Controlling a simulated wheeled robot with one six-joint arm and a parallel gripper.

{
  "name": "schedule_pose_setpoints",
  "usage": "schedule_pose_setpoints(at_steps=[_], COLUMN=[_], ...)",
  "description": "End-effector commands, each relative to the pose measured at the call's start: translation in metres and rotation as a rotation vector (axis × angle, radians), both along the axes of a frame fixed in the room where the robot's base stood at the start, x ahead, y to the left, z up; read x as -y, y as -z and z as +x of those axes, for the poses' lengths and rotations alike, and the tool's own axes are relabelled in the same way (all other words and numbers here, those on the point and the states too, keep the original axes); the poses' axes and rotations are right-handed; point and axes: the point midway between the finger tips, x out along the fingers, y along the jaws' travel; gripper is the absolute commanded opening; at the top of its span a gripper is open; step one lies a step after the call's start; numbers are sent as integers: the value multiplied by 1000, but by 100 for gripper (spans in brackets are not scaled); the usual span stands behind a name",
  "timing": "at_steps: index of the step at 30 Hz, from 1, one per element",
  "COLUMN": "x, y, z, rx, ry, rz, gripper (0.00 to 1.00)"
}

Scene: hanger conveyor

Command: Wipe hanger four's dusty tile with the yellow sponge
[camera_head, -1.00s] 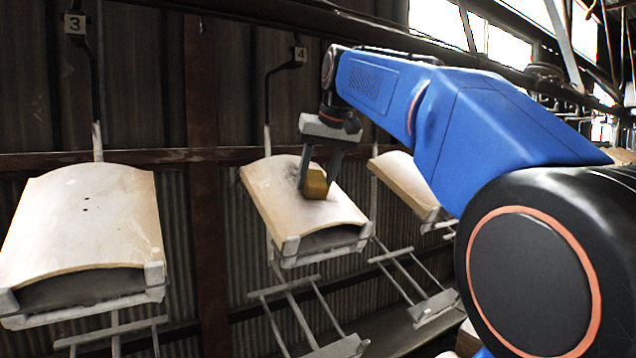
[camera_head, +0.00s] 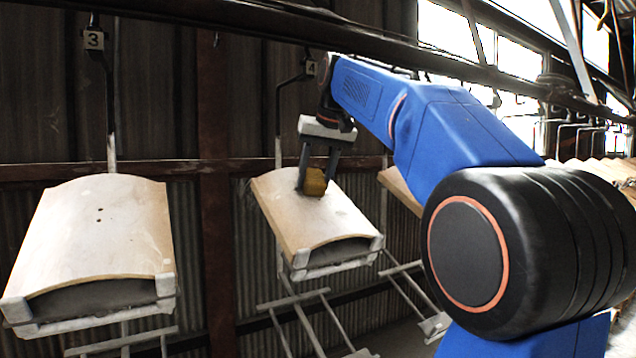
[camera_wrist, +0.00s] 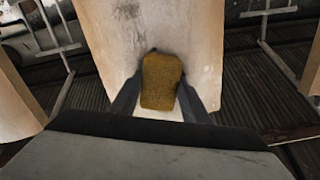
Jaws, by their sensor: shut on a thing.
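The yellow sponge (camera_head: 315,182) is held between the fingers of my gripper (camera_head: 316,178), against or just over the curved tile (camera_head: 310,222) on hanger four. I cannot tell whether it touches. The hanger's tag (camera_head: 310,68) reads 4. In the wrist view the sponge (camera_wrist: 161,82) sits between both dark fingers, over the pale tile (camera_wrist: 205,40). Grey dusty smudges show on the tile above the sponge in that view. The part of the tile under the sponge is hidden.
Hanger three's tile (camera_head: 95,225), with small dark holes, hangs to the left under its tag (camera_head: 93,40). Another tile (camera_head: 398,188) hangs to the right, partly hidden behind my arm. A dark overhead rail (camera_head: 250,35) crosses above. Metal hanger frames (camera_head: 300,310) hang below.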

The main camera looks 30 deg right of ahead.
Motion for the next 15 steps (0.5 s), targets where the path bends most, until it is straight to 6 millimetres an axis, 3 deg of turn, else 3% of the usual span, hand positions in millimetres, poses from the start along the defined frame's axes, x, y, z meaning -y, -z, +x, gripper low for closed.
schedule_pose_setpoints(at_steps=[15], x=[0], y=[-10], z=[23], rx=[-1], ry=[-1], rz=[1], gripper=[24])
